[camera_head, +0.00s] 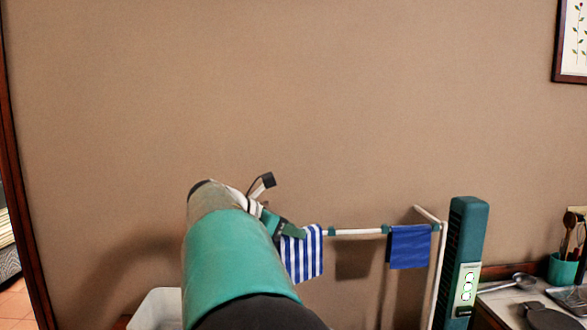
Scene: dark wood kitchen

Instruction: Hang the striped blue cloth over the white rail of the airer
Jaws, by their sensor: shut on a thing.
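The blue-and-white striped cloth (308,262) hangs down below my gripper (296,232), which is shut on its upper edge. The white rail (357,232) of the airer runs to the right from beside the cloth, at about the height of its top. I cannot tell whether the cloth is in front of the rail, touching it or over it. My arm hides the part of the rail to the left, if it goes on there. The airer's white frame (438,270) stands at the rail's right end.
A plain blue cloth (410,248) hangs on the rail's right part, with bare rail between it and the striped cloth. A teal tower unit (467,262) stands right of the airer. A white bin (158,308) is at lower left. A counter (500,302) with utensils is at right.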

